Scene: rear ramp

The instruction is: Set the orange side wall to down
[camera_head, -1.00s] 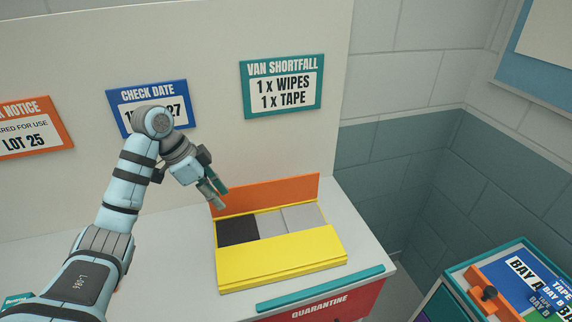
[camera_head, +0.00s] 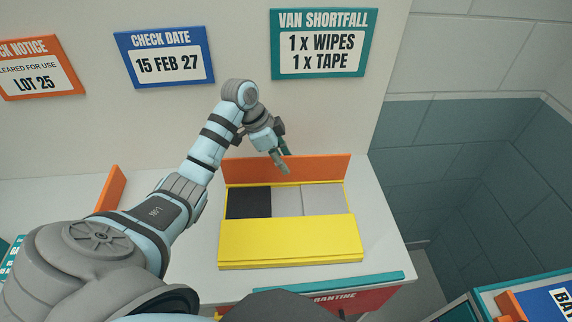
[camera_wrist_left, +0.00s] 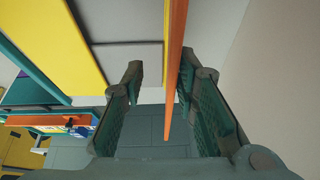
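The orange side wall (camera_head: 325,168) stands upright along the back of a box with a yellow front flap (camera_head: 290,240). My left gripper (camera_head: 283,162) is at the middle of the wall's top edge in the head view. In the left wrist view the gripper (camera_wrist_left: 162,78) is open, and the orange wall (camera_wrist_left: 174,60) runs between its two fingers, closer to the right finger. I cannot tell whether it touches that finger. My right gripper is not in view.
The box holds a dark panel (camera_head: 249,203) and light grey panels (camera_head: 322,198). It sits on a white counter (camera_head: 378,240) with a teal strip (camera_head: 330,284) at the front. The backboard (camera_head: 230,40) with signs rises close behind. Another orange panel (camera_head: 109,189) stands at the left.

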